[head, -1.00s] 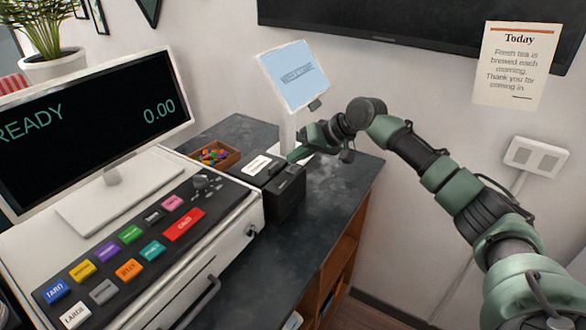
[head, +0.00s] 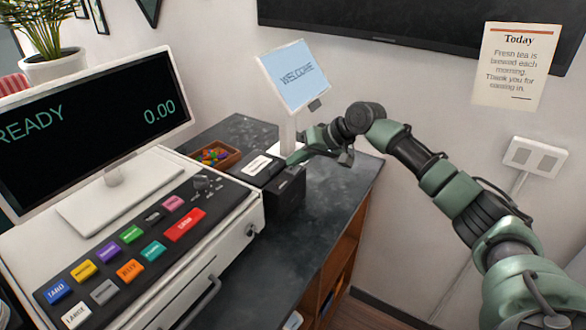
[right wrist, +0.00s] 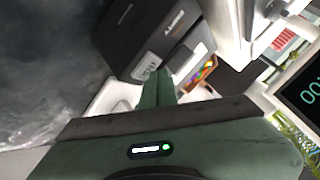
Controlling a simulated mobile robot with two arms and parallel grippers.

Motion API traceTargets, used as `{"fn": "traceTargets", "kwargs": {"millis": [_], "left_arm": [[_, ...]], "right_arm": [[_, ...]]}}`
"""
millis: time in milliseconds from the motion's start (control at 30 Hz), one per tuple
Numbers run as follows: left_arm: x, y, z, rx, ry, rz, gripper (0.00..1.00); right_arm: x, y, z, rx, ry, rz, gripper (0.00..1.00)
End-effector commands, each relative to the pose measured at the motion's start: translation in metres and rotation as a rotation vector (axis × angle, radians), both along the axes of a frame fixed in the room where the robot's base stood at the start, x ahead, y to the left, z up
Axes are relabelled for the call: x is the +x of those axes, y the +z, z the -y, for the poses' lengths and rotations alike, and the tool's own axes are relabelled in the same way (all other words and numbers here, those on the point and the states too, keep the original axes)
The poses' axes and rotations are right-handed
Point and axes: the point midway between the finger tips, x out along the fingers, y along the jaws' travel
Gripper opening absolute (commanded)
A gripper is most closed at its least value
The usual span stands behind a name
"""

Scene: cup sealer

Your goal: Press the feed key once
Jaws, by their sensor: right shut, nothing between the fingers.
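The black receipt printer (head: 277,187) stands on the dark counter, right of the cash register. In the right wrist view the printer (right wrist: 128,35) has a small grey labelled patch (right wrist: 147,66) close to the fingertips. I cannot read it or tell for sure that it is the feed key. In the right wrist view the shut fingers (right wrist: 164,76) point at the printer beside that patch. Contact cannot be told. My left gripper is not in view.
The register's colored keys (head: 130,270) and its READY screen (head: 95,130) are at the left. A tray of colorful sweets (head: 215,156) sits behind the printer. A small WELCOME display (head: 293,75) stands close behind my right gripper. The counter (head: 330,205) right of the printer is clear.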

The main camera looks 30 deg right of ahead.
Motion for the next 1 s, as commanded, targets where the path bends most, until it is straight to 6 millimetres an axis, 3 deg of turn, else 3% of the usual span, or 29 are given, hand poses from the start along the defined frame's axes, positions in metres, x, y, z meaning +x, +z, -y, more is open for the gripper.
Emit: {"fn": "traceTargets", "kwargs": {"millis": [1000], "left_arm": [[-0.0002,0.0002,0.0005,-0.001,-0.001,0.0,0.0]], "right_arm": [[-0.0003,-0.0099,0.0001,-0.001,0.001,-0.002,0.0]]}}
